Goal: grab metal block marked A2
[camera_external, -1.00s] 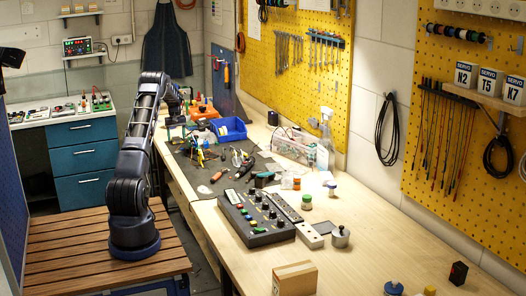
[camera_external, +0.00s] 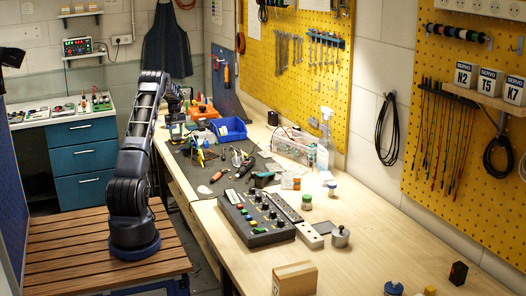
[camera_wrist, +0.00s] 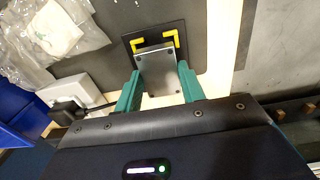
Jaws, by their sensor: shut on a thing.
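A grey metal block (camera_wrist: 160,72) with small dark holes at its corners shows in the wrist view. It lies between the two green fingers of my gripper (camera_wrist: 159,77), which is shut on it. No A2 marking can be read on the face I see. The block's far end is at a dark square pad (camera_wrist: 134,38) with yellow corner brackets (camera_wrist: 168,39). I cannot tell whether the block still touches the pad. In the external view my arm reaches to the far left end of the bench; the block cannot be made out there.
Clear plastic bags (camera_wrist: 55,35), a white box (camera_wrist: 78,93) and a blue bin (camera_wrist: 20,110) lie left of my gripper in the wrist view. The bench edge (camera_wrist: 241,50) is close on the right. The blue bin (camera_external: 230,129) and an orange item (camera_external: 203,112) stand nearby in the external view.

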